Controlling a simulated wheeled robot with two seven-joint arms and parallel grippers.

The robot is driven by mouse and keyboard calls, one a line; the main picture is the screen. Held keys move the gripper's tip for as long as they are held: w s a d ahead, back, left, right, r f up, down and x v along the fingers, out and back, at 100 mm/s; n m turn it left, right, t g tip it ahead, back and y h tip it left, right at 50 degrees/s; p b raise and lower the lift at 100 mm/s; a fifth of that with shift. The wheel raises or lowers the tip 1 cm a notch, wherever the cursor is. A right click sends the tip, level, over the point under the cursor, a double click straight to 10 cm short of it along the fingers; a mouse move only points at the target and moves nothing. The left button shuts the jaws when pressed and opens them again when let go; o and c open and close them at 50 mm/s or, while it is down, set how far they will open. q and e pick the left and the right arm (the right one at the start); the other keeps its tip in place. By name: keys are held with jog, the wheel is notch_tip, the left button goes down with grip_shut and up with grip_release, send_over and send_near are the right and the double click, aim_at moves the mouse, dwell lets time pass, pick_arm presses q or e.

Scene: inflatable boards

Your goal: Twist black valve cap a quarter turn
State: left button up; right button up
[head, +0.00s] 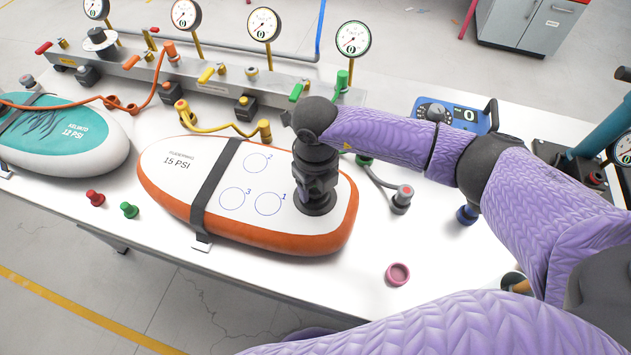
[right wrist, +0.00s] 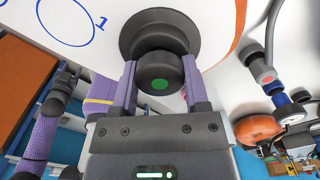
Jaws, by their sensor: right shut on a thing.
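A teal board (head: 75,140) lies at the left. A manifold with several gauges (head: 264,24) runs along the back. Red (head: 95,198) and green (head: 129,210) plugs, a pink ring (head: 398,274) and a grey hose fitting (head: 402,198) lie around the board. A blue device (head: 455,113) stands behind my arm.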

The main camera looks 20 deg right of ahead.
jog(key=shift+c, duration=1.1)
jog(key=o, duration=0.6)
jog(key=shift+c, duration=0.2)
jog(key=c, duration=0.7)
jog(key=shift+o, duration=0.2)
jog(key=shift+w+f+n+b, duration=0.1)
jog(key=shift+n+b, duration=0.45)
jog(key=shift+n, duration=0.55)
jog(key=shift+n+b, duration=0.4)
jog(key=shift+n, duration=0.8)
pick_arm(q)
jog(key=shift+s+a+f, duration=0.1)
jog(key=shift+a+f, duration=0.05)
jog(key=shift+f, duration=0.3)
jog(key=shift+s+a+f, duration=0.1)
jog(key=shift+a+f, duration=0.05)
jog(key=shift+f, duration=0.25)
jog(key=shift+f, duration=0.1)
pick_arm(e)
jog(key=shift+n, duration=0.3)
